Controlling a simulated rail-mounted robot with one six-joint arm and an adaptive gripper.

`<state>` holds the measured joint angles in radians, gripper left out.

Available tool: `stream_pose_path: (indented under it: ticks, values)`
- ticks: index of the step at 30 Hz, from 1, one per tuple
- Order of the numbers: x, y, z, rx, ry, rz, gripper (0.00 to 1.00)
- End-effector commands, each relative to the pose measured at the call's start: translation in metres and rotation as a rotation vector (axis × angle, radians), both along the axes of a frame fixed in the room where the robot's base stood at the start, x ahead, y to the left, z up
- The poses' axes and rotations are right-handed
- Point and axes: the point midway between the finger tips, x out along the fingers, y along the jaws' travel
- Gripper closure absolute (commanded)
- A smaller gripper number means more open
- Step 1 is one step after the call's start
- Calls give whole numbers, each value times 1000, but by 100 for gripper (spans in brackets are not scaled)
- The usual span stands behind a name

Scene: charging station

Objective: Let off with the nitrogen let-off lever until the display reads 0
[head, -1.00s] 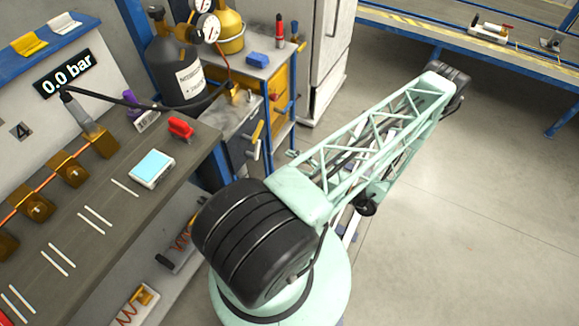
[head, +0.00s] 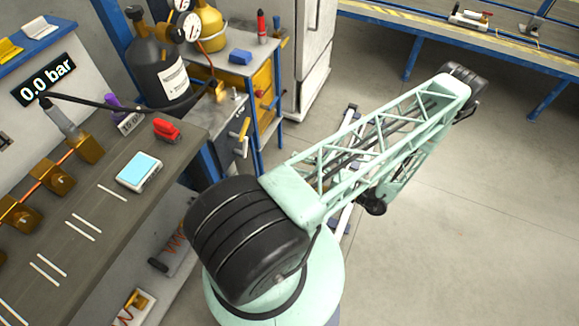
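The display (head: 45,80) on the wall above the left bench reads "0.0 bar". The dark grey nitrogen cylinder (head: 158,62) stands behind the bench, with a white label and round gauges (head: 190,27) at its top. A brass fitting (head: 220,92) sits on the cabinet beside it. A yellow handle (head: 244,128) and a grey handle (head: 241,150) are at the cabinet front. I cannot tell which part is the nitrogen let-off lever. My pale green arm reaches to the upper right and folds back down. My gripper does not show; the arm seems to hide it.
The left bench (head: 100,215) carries a red block-like item (head: 166,130), a small device with a light blue screen (head: 139,173) and brass blocks (head: 85,147). A black hose runs above it. A blue-framed table (head: 440,30) stands at the back right. The floor at right is clear.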

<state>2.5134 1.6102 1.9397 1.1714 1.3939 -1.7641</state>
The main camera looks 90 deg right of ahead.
Motion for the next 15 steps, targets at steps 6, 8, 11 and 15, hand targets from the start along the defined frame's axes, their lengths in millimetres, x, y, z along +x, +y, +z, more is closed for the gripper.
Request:
stream_pose_path:
  ticks: [6,8,11,15]
  values:
    - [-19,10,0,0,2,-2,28]
    - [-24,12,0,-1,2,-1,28]
    - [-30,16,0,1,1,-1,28]
    - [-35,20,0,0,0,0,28]
